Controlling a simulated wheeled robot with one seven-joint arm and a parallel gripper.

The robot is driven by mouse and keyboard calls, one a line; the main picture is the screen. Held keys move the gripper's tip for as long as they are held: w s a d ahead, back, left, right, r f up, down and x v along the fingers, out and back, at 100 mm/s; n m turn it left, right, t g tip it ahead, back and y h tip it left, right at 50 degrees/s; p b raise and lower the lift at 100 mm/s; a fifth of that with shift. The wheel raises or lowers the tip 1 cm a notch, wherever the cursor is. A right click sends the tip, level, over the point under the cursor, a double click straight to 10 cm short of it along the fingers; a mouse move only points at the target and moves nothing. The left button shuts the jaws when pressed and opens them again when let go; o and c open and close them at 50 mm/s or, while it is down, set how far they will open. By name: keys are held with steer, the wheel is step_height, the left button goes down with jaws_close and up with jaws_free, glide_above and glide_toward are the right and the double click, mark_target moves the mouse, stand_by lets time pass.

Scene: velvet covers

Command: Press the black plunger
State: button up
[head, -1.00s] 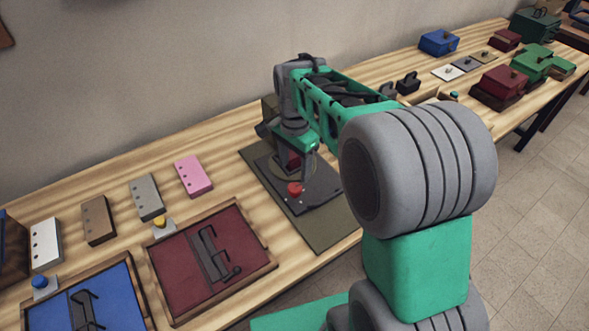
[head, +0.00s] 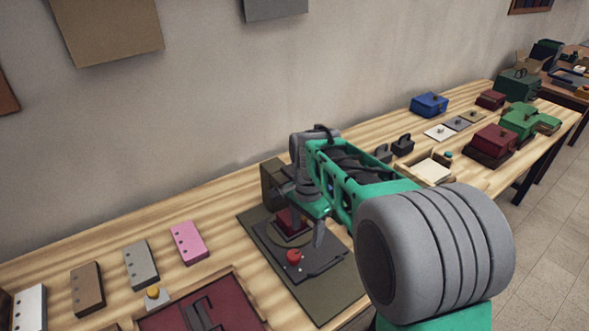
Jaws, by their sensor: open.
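I cannot pick out the black plunger for certain. A dark device plate (head: 322,262) lies on an olive mat (head: 318,297) on the bench. It carries a dark red block (head: 289,222) and a red knob (head: 293,256) at its front. My gripper (head: 306,226) is open over this device, with one grey finger pointing down beside the red block. My arm and the gripper body hide part of the device and whatever lies behind them. I cannot tell whether a finger touches anything.
Two small black handled pieces stand farther along the bench, one of them here (head: 403,144). A pale tray (head: 432,170) and several lidded boxes lie beyond. A maroon panel (head: 190,312) and a yellow button (head: 153,293) are at front left. The wall runs close behind.

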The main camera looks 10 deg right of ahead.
steer(key=shift+c, duration=0.3)
steer(key=shift+s+r+n, duration=0.25)
steer(key=shift+r+n, duration=0.05)
steer(key=shift+c, duration=0.8)
steer(key=s+r+n, duration=0.1)
steer(key=s+r+n+t, duration=0.1)
steer(key=s+n, duration=0.1)
steer(key=s+r+n, duration=0.1)
steer(key=s, duration=0.1)
steer(key=shift+s, duration=0.1)
steer(key=shift+c, duration=1.4)
steer(key=s+n+t, duration=0.1)
steer(key=s+n, duration=0.2)
steer(key=s, duration=0.1)
steer(key=s+n+t, duration=0.1)
steer(key=s+n, duration=0.3)
steer(key=shift+a+r, duration=0.1)
steer(key=shift+r, duration=0.05)
steer(key=c, duration=0.5)
steer(key=shift+s+n, duration=0.2)
steer(key=shift+n, duration=0.1)
steer(key=shift+c, duration=0.5)
steer(key=shift+f, duration=0.2)
jaws_close()
